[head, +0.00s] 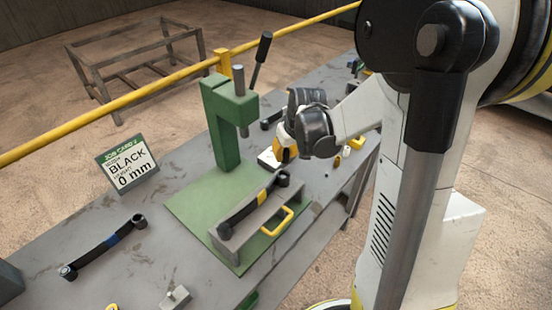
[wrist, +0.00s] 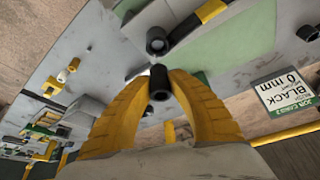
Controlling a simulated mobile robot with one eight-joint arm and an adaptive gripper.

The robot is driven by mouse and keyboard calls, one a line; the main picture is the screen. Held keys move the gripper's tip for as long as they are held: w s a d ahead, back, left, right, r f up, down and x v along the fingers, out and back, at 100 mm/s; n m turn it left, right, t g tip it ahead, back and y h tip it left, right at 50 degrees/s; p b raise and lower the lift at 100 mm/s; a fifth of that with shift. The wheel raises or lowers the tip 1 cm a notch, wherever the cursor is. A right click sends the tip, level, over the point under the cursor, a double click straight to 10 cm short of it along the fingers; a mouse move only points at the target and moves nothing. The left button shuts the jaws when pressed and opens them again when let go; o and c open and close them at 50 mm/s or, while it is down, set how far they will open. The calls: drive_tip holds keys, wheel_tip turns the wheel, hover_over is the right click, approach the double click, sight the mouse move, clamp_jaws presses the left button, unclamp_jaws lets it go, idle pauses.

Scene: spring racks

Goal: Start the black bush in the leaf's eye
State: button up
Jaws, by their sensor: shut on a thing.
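The black bush (wrist: 159,82) is a short dark cylinder between the yellow fingertips of my gripper (wrist: 163,79) in the wrist view. My gripper is shut on it. The leaf (head: 250,204), dark with a yellow band, lies on a grey fixture (head: 262,228) in the head view. Its eye (wrist: 157,41) shows just above the bush in the wrist view, and the two look apart. In the head view my gripper (head: 287,150) is beyond the leaf's far eye (head: 282,178), mostly hidden by my wrist. The bush cannot be made out there.
A green press (head: 226,125) stands behind the fixture on a green plate. A job card (head: 130,164) reads BLACK, 0 mm. Small bushes (head: 346,151) stand at the right. A yellow rail (head: 130,102) runs behind the bench.

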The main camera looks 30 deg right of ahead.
sight(285, 163)
drive_tip(key=shift+a, duration=0.2)
drive_tip(key=shift+w, duration=0.1)
drive_tip(key=shift+d, duration=0.1)
drive_tip(key=shift+f+b, duration=2.4)
drive_tip(key=shift+f, duration=0.2)
drive_tip(key=shift+f+b, duration=0.95)
drive_tip(key=shift+b, duration=0.2)
drive_tip(key=o, duration=1.4)
drive_tip(key=shift+r, duration=0.1)
